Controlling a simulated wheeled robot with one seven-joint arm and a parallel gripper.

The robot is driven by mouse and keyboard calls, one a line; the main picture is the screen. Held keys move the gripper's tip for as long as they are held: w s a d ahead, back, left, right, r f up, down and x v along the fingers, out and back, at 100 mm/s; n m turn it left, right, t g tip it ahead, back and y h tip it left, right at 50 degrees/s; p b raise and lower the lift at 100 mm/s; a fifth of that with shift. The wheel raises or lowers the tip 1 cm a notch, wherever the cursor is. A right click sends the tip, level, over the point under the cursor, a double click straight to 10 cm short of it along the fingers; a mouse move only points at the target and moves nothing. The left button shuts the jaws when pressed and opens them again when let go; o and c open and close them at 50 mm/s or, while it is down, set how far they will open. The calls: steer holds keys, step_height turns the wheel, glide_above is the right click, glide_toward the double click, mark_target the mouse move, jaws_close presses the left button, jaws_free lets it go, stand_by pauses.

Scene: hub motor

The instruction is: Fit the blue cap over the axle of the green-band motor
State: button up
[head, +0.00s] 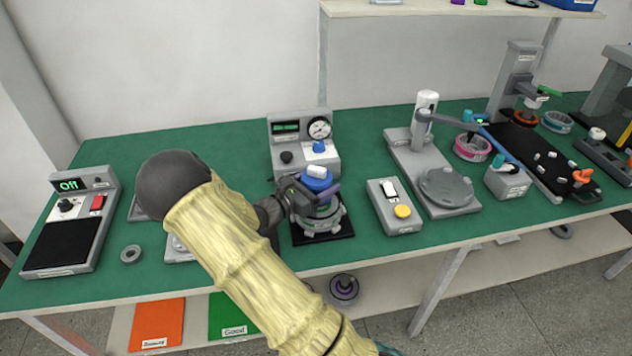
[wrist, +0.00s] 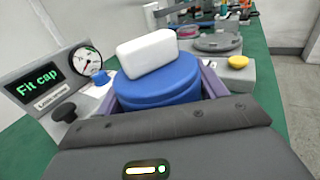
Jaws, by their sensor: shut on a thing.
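The blue cap (head: 317,182) carries a white block on its top and shows large in the wrist view (wrist: 160,84). My gripper (head: 318,193) is shut on it, with purple finger pads on its two sides in the wrist view (wrist: 160,92). The motor (head: 322,222) stands upright on a black pad directly under the cap; a little green shows on its side. The cap and fingers hide the axle. I cannot tell whether the cap touches the motor.
A gauge box (head: 303,145) stands just behind; its display reads "Fit cap" in the wrist view (wrist: 38,85). A box with a yellow button (head: 403,211) is close on the right. A grey ring (head: 131,254) lies at the left. The green table is clear behind left.

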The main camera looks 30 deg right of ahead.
steer(key=shift+f+b, duration=0.4)
steer(key=shift+f, duration=0.35)
steer(key=shift+s+d+f, duration=0.2)
steer(key=shift+d+f, duration=0.05)
steer(key=shift+f, duration=0.1)
steer(key=o, duration=1.1)
steer(key=shift+r, duration=0.1)
steer(key=shift+a, duration=0.1)
steer(key=v, duration=1.7)
steer(key=shift+w+a+b, duration=0.15)
steer(key=shift+a+b, duration=0.1)
steer(key=shift+b, duration=0.15)
